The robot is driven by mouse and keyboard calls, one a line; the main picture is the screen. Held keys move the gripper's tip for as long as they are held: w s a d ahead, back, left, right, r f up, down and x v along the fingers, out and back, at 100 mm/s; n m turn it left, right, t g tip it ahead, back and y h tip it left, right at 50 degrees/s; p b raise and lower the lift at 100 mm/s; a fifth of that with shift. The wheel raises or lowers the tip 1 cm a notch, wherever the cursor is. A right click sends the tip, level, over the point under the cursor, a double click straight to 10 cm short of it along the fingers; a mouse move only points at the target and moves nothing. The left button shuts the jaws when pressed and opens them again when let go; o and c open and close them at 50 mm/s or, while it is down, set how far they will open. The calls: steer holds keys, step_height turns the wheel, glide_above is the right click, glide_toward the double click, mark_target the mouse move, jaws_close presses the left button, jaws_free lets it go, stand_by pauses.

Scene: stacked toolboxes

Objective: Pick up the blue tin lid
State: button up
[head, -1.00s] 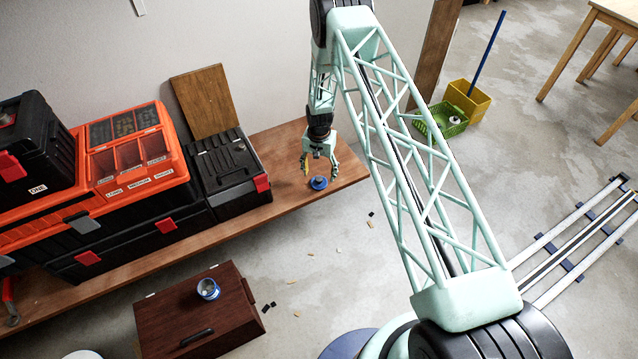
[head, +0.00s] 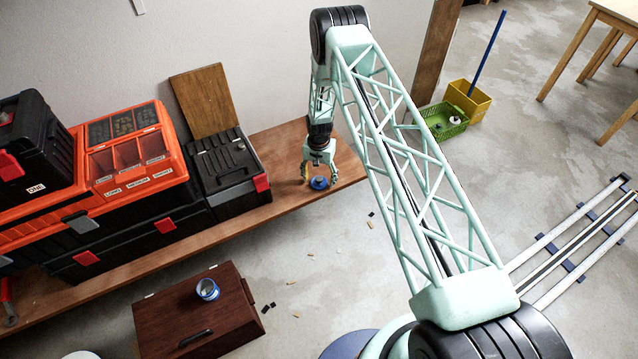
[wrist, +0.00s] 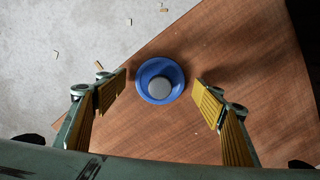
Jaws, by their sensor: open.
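The blue tin lid (head: 319,183) lies on the wooden shelf board near its right end. In the wrist view the lid (wrist: 150,78) is a round blue disc with a grey round knob or cap at its middle. My gripper (head: 319,180) is low over the board, right at the lid. In the wrist view my gripper (wrist: 162,90) is open, with one yellow-padded finger on each side of the lid. A gap shows between each finger and the lid, so neither touches it.
The wooden board (head: 285,145) also carries a black case (head: 225,170) and orange toolboxes (head: 130,160) to the left. A blue-white tin (head: 207,290) stands on a dark brown wooden box (head: 195,318) on the floor. The board around the lid is clear.

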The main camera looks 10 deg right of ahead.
mark_target(319, 178)
stand_by(0.3)
steer(key=c, duration=0.8)
steer(key=shift+r, duration=0.2)
steer(key=shift+r+p, duration=0.3)
steer(key=shift+r, duration=1.35)
steer(key=s+a, duration=0.1)
steer(key=s, duration=0.4)
steer(key=s+a+r+p, duration=0.1)
steer(key=s, duration=0.4)
steer(key=s+a, duration=0.1)
steer(key=s, duration=0.4)
steer(key=shift+s+a+r, duration=0.15)
steer(key=shift+s+a, duration=0.1)
steer(key=shift+a, duration=0.15)
